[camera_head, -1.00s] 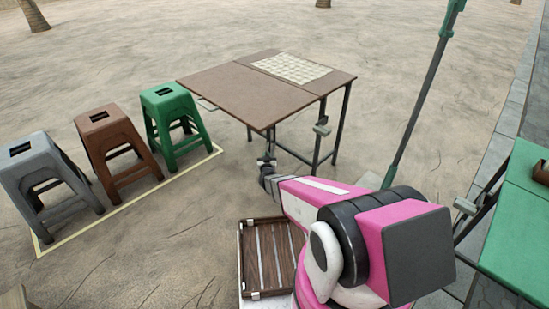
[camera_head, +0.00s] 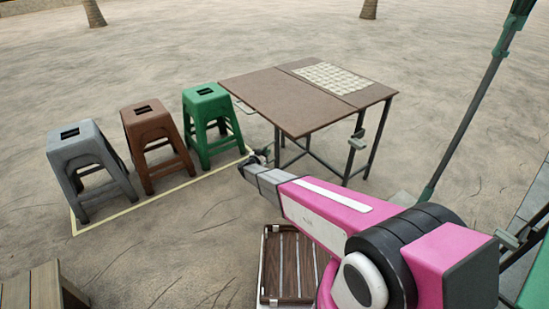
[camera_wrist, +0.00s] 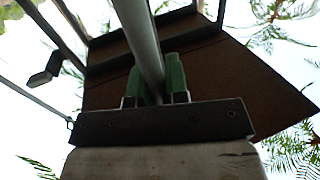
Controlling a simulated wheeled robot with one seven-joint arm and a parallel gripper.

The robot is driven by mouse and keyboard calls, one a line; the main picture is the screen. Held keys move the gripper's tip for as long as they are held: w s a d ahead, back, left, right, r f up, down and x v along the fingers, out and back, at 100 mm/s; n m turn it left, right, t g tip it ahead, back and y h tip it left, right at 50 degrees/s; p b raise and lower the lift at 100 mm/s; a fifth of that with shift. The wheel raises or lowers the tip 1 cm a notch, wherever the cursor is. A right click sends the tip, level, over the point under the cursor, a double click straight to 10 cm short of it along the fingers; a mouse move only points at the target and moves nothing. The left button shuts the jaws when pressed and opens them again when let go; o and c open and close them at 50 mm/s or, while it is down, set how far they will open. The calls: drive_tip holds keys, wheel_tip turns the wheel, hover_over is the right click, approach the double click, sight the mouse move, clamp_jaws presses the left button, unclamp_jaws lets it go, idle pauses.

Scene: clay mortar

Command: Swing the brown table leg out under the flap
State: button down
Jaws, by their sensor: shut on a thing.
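The brown table (camera_head: 335,85) stands right of centre in the head view. Its brown flap (camera_head: 275,98) is the left part of the top and looks level with it. In the wrist view I look up at the flap's underside (camera_wrist: 215,85). My gripper (camera_head: 258,160) is beyond the flap's near-left edge, low beside the table, its fingers hard to make out there. In the wrist view my gripper (camera_wrist: 157,85) has green fingers shut around a grey tubular leg (camera_wrist: 138,30), which runs up toward the underside. The leg's lower end is hidden.
Green (camera_head: 208,125), brown (camera_head: 155,145) and grey (camera_head: 90,165) stools stand in a row at the left, inside a yellow line. A slatted wooden tray (camera_head: 288,265) is below my arm. A slanted pole (camera_head: 470,110) rises at the right. Sandy ground between stools and table is open.

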drive_tip(key=shift+w+a+r+m+g+h, duration=0.1)
drive_tip(key=shift+w+a+m+g+h, duration=0.25)
drive_tip(key=shift+w+a, duration=0.3)
drive_tip(key=shift+w+a+m+g+h, duration=0.25)
drive_tip(key=shift+w+a+h, duration=0.15)
drive_tip(key=shift+w, duration=0.4)
drive_tip(key=c, duration=1.1)
unclamp_jaws()
drive_tip(key=shift+s+a, duration=0.1)
drive_tip(key=v, duration=1)
drive_tip(key=shift+s+a, duration=0.15)
drive_tip(key=shift+s, duration=0.15)
